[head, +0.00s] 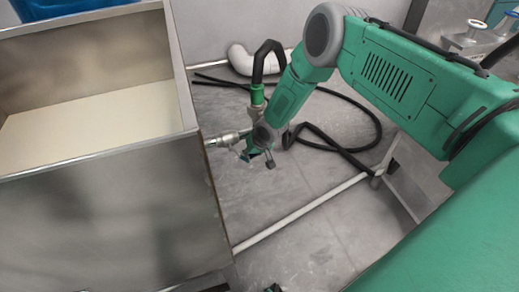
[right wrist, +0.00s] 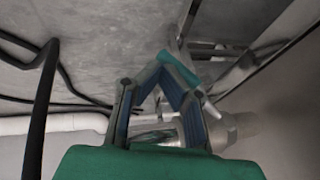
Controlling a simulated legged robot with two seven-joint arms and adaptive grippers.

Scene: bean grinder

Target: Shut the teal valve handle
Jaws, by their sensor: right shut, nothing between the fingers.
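A metal valve fitting (head: 225,138) sticks out from the right side of the steel bin, low down. My right gripper (head: 256,156) is at the outer end of this fitting. In the right wrist view the fingers (right wrist: 162,66) are drawn together, with nothing held between them. The metal pipe of the fitting (right wrist: 228,127) shows just beyond and to the right of the fingers. Teal parts show close around the fingertips. I cannot clearly separate the teal valve handle from the fingers, or tell its angle or whether they touch. My left gripper is not in view.
The open steel bin (head: 110,215) fills the left of the head view. A black hose (head: 372,112) loops on the grey floor behind my right arm. A white floor pipe (head: 300,210) runs diagonally in front of the valve. Bare floor (head: 325,225) lies around it.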

